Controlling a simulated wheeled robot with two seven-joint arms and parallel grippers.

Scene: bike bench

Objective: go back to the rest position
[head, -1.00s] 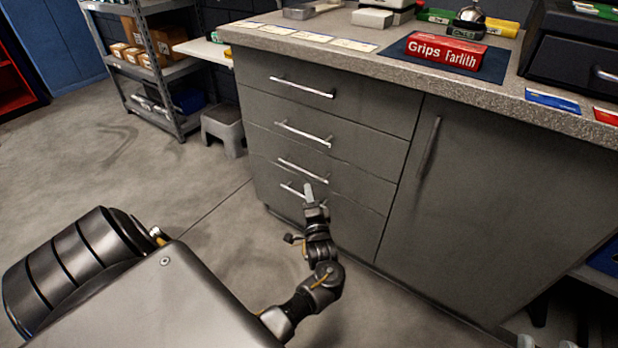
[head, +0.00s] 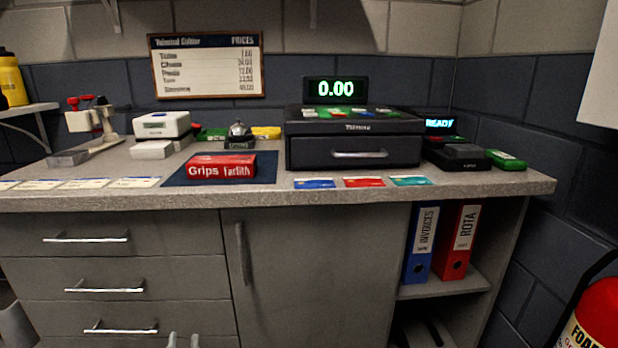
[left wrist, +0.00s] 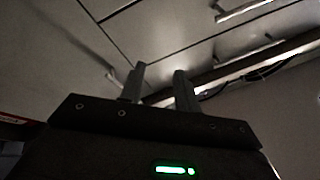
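My left gripper (head: 183,341) shows only as two pale fingertips at the bottom edge of the head view, in front of the drawers. In the left wrist view my left gripper (left wrist: 160,88) has its two fingers apart with nothing between them. Drawer fronts and bar handles (left wrist: 262,8) lie beyond the fingers there. I cannot tell how far the fingers are from the drawers, but no contact shows. My right gripper is in no view.
The grey counter (head: 330,194) carries a red Grips box (head: 221,167) on a dark mat, a bell (head: 239,134), a till (head: 354,152) and cards. Its drawers (head: 110,266) and cupboard door (head: 315,275) look shut. An extinguisher (head: 597,320) stands right.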

